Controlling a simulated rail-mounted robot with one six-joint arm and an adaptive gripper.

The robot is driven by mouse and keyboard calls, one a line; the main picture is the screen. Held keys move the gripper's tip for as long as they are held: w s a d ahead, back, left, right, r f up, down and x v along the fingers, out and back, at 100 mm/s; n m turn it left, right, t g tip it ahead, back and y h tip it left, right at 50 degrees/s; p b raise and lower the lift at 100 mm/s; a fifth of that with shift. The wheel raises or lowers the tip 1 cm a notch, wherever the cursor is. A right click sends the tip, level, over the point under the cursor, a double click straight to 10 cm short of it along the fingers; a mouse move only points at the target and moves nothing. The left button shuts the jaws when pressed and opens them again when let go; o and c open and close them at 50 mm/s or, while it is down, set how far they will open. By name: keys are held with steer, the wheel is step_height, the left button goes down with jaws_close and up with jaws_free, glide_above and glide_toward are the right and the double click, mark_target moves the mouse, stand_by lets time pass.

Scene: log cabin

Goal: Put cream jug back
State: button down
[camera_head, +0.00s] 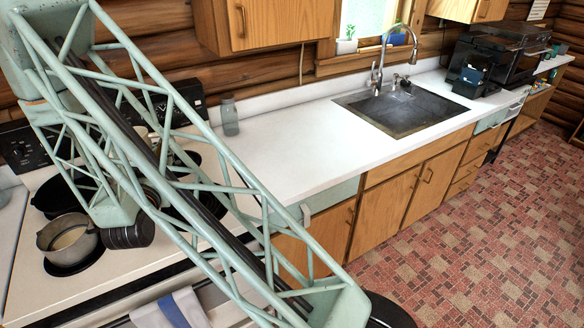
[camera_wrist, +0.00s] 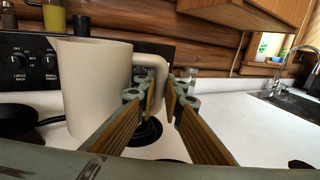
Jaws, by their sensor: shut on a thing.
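The cream jug (camera_wrist: 88,88) fills the left of the wrist view, looking roughly upright with its handle to the right. My gripper (camera_wrist: 159,92) is shut on the jug's handle, its wood-faced fingers on either side of it. The jug's lower part is partly hidden by the left finger, so I cannot tell whether its base touches the white stove top. In the head view my arm crosses the stove and hides most of the area around the gripper.
A pot (camera_head: 62,226) stands on the stove at the left, near dark pans. A glass jar (camera_head: 229,117) stands at the back of the white counter (camera_head: 285,142). The counter between stove and sink (camera_head: 388,122) is mostly clear. Stove control panel (camera_wrist: 32,62) rises behind the jug.

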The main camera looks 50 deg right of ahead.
steer(key=s+d+f+m+g+h+b, duration=0.2)
steer(key=s+d+m+g+h, duration=0.15)
steer(key=s+d+g, duration=0.5)
steer(key=s+d+f+m+g+b, duration=0.1)
steer(key=s+d+f+m+g, duration=0.1)
steer(key=s, duration=0.5)
steer(key=s+d+f+m+g+y+b, duration=0.1)
steer(key=s+d+f+m+g+b, duration=0.1)
steer(key=s+d+m+g, duration=0.3)
steer(key=s+d+f+m+g+y+b, duration=0.1)
steer(key=s+d+f+m+g+b, duration=0.1)
steer(key=s+g, duration=0.4)
steer(key=s+d+f+m, duration=0.1)
steer(key=s+m, duration=0.1)
steer(key=s, duration=0.2)
steer(key=shift+s+d+f+m, duration=0.15)
steer(key=shift+s+f+m, duration=0.1)
steer(key=shift+s+m, duration=0.1)
steer(key=shift+g, duration=0.25)
steer(key=shift+w+d, duration=0.1)
steer(key=w+d+f+b, duration=0.1)
steer(key=w+d+b, duration=0.1)
steer(key=d, duration=1.3)
steer(key=shift+w+d+f+b, duration=0.25)
steer(key=shift+w+d+b, duration=0.05)
steer(key=shift+d+b, duration=0.1)
steer(key=shift+f+b, duration=0.65)
steer(key=shift+f, duration=1.1)
